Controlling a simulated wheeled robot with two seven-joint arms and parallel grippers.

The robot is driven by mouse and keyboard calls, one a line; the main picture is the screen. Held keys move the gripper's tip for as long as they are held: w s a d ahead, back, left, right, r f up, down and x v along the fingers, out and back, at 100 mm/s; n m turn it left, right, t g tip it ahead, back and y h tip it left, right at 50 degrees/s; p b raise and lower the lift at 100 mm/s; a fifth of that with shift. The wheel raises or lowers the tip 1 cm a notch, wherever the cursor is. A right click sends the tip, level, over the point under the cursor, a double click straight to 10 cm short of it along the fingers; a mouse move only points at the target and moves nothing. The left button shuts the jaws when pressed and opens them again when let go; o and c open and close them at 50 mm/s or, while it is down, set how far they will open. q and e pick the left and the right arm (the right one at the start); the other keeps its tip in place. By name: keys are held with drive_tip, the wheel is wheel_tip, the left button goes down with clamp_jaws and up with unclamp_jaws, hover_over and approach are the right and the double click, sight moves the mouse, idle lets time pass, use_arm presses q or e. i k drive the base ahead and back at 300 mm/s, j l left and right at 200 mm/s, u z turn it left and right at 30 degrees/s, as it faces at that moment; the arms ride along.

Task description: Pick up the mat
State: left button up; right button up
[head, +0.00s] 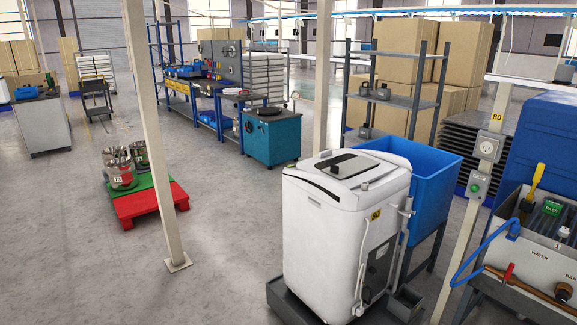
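I cannot make out any thing that is clearly a mat. A flat green surface (128,187) shows on a low red pallet (152,201) at the left of the head view; I cannot tell whether it is a mat or part of the pallet. Metal containers (119,169) stand on it and hide part of it. Neither of my grippers is in view.
A white washing machine (336,240) stands in a dark tray (290,301) at front centre, with a blue bin (429,180) behind it. A cream post (153,130) rises near the pallet. The left floor is mostly clear.

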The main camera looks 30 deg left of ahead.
sight(344, 169)
drive_tip(key=u, duration=0.5)
drive_tip(key=i+j+z, duration=0.1)
drive_tip(key=z, duration=0.3)
drive_tip(key=i+j+z, duration=0.2)
drive_tip(key=z, duration=0.25)
drive_tip(key=i+j+z, duration=0.1)
drive_tip(key=j, duration=0.25)
drive_tip(key=i+j, duration=0.25)
drive_tip(key=i+j+z, duration=0.15)
drive_tip(key=j, duration=0.3)
drive_tip(key=i+j+z, duration=0.1)
drive_tip(key=j, duration=0.3)
drive_tip(key=i+l, duration=0.05)
drive_tip(key=i, duration=0.05)
